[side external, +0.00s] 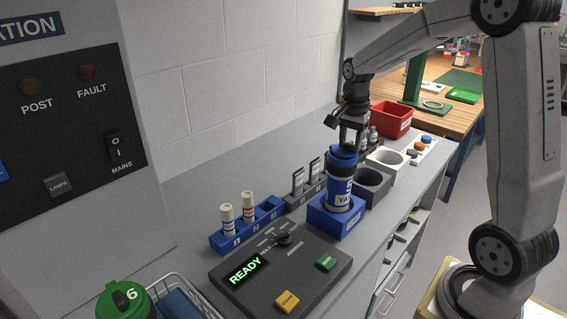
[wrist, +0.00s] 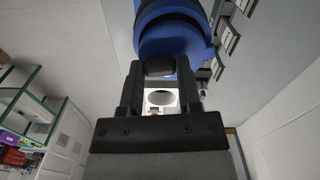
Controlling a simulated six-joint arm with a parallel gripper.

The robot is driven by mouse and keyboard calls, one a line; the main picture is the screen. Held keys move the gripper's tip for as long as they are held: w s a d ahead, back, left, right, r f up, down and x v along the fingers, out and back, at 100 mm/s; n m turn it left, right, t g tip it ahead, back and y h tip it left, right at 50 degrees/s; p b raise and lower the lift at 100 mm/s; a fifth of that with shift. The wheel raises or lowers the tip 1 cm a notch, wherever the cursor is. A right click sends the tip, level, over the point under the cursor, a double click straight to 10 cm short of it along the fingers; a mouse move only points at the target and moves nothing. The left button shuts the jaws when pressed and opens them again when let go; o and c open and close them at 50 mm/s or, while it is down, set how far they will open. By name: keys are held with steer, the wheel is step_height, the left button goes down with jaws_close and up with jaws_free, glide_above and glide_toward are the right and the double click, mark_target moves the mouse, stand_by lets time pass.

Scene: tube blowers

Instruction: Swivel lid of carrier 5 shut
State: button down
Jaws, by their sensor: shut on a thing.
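Carrier 5 (side external: 339,190) is a blue cylinder with a white label and a dark band, standing upright in a blue square holder (side external: 335,221). Its blue lid (side external: 343,151) is at the top, under my gripper (side external: 349,141). In the wrist view the lid (wrist: 172,38) fills the top centre, and my gripper (wrist: 159,72) is shut on a small dark tab at the lid's near edge. The fingers hide part of the lid and rim, so I cannot tell how squarely the lid covers the carrier's mouth.
A grey holder (side external: 371,187) and a white holder (side external: 388,164) stand behind the carrier. A blue rack (side external: 246,229) with tubes is to the left, and a control box (side external: 281,270) reading READY is in front. A green-lidded carrier 6 (side external: 125,300) is at front left. A red bin (side external: 393,118) stands behind.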

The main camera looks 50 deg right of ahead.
mark_target(347, 152)
steer(key=shift+a+m, duration=0.4)
steer(key=shift+m, duration=0.5)
steer(key=shift+c, duration=1.4)
jaws_free()
steer(key=shift+r, duration=0.15)
step_height(347, 152, up, 8)
steer(key=shift+f, duration=0.2)
